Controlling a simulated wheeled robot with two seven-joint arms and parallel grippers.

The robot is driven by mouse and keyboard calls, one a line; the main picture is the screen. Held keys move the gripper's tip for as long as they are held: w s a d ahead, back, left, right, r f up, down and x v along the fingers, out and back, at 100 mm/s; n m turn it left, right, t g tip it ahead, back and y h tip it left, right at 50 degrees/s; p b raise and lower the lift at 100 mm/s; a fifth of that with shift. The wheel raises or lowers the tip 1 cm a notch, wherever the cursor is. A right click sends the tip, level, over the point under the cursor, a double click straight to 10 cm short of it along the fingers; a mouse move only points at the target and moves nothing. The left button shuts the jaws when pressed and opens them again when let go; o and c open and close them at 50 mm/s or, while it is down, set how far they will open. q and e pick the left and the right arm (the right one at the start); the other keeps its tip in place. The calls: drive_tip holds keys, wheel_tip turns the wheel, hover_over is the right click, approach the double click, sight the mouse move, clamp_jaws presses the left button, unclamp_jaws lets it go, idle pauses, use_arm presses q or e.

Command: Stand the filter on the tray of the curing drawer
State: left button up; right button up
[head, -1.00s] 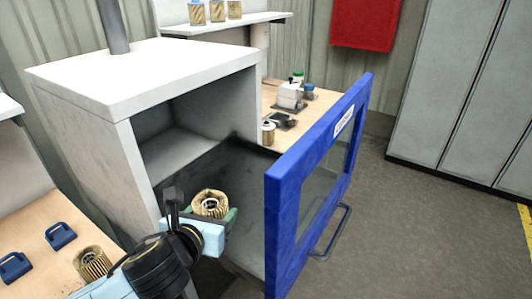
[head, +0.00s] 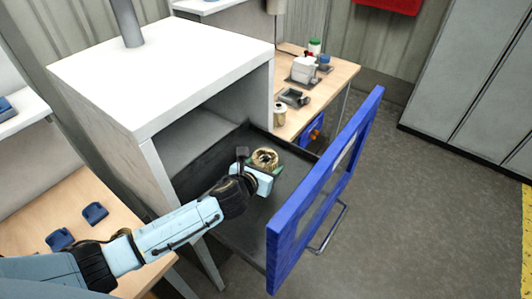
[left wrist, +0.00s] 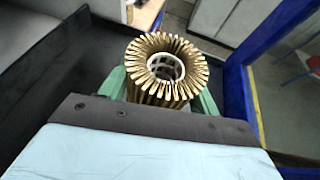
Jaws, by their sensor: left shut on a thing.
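The filter (head: 265,158) is a tan pleated cylinder with an open white core. It also shows upright in the left wrist view (left wrist: 165,68). My left gripper (head: 264,170) is shut on it, with a green finger on each side. The curing drawer is pulled out of the white cabinet and has a blue front (head: 325,190) with a window. Its dark tray (head: 240,230) lies below and around the gripper. I cannot tell whether the filter's base touches the tray; the gripper hides it. My right gripper is not in view.
The white cabinet (head: 160,75) stands behind and left of the drawer. A wooden bench (head: 335,78) beyond it holds several small items, including another filter (head: 279,114). A nearer bench (head: 90,190) at left has blue handled items (head: 95,212). The tray's front part looks bare.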

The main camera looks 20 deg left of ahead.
use_arm(q)
drive_tip(key=shift+w+d, duration=0.1)
drive_tip(key=shift+f, duration=0.15)
wheel_tip(320, 180, down, 4)
drive_tip(key=b, duration=0.5)
drive_tip(key=shift+f, duration=0.25)
drive_tip(key=shift+f+b, duration=0.6)
drive_tip(key=shift+b, duration=0.05)
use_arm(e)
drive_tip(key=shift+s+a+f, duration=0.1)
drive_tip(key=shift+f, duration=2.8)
use_arm(q)
drive_tip(key=shift+p, duration=0.6)
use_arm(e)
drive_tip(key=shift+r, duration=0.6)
use_arm(q)
drive_tip(key=shift+f+b, duration=0.4)
drive_tip(key=shift+f, duration=0.15)
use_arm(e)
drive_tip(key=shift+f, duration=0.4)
use_arm(q)
drive_tip(key=o, duration=1.1)
drive_tip(key=shift+c, duration=0.2)
drive_tip(key=v, duration=1.3)
drive_tip(key=shift+s+p, duration=0.2)
drive_tip(key=shift+p, duration=0.25)
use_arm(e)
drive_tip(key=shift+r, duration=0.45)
